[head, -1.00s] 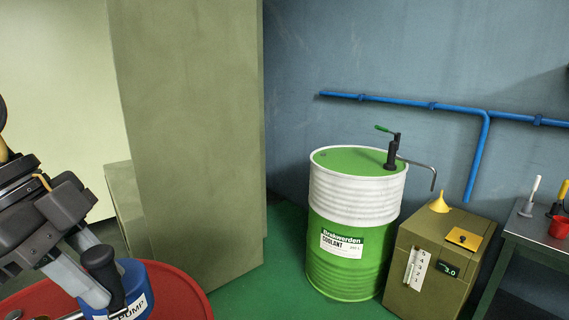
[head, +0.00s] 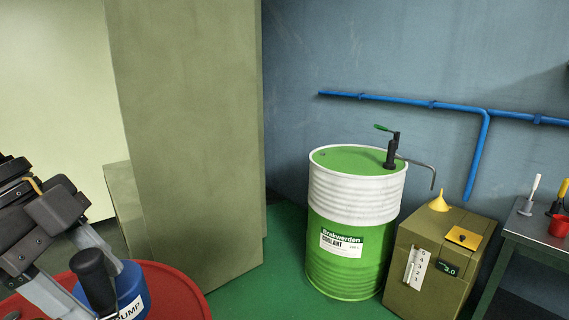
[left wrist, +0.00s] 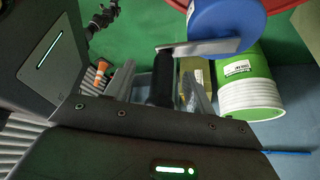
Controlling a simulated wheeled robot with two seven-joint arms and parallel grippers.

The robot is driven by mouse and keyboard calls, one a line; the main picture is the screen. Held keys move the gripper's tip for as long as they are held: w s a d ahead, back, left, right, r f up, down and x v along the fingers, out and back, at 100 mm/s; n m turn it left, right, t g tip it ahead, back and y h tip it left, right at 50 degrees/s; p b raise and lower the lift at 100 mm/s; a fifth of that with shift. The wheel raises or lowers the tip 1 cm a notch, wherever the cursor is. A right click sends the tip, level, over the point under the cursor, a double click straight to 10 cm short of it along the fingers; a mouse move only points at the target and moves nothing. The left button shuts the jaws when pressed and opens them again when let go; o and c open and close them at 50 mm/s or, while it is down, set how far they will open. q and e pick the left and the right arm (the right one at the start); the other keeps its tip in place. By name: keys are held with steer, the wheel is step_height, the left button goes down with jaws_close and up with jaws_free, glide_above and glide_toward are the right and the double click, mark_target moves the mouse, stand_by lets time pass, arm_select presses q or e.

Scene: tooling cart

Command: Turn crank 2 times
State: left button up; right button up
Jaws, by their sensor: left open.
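The crank has a black upright handle (head: 93,275) beside the blue pump (head: 130,287) on the red round top at lower left. In the left wrist view, the handle (left wrist: 162,78) stands between the two fingers of my left gripper (left wrist: 158,88), with the metal crank arm (left wrist: 205,47) across its end and the blue pump (left wrist: 222,20) beyond. The jaws are apart, with visible gaps to the handle. In the head view my left gripper (head: 82,282) reaches down around the handle. My right gripper is not in view.
The red top (head: 180,287) lies under the pump. A green and white coolant drum (head: 345,220) with a hand pump (head: 392,150) stands right of centre. An olive box (head: 435,265) with a yellow funnel (head: 440,203) is beside it. A tall olive column (head: 190,140) rises behind the red top.

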arm_select(q)
steer(key=shift+r+p, duration=0.45)
steer(key=shift+r, duration=0.15)
step_height(320, 180, up, 7)
steer(key=p, duration=0.5)
steer(key=shift+r+p, duration=0.4)
steer(key=shift+r, duration=0.1)
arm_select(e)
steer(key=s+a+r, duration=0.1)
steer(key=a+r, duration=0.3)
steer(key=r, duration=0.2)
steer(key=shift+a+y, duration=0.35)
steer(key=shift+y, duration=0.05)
arm_select(q)
steer(key=shift+f, duration=0.1)
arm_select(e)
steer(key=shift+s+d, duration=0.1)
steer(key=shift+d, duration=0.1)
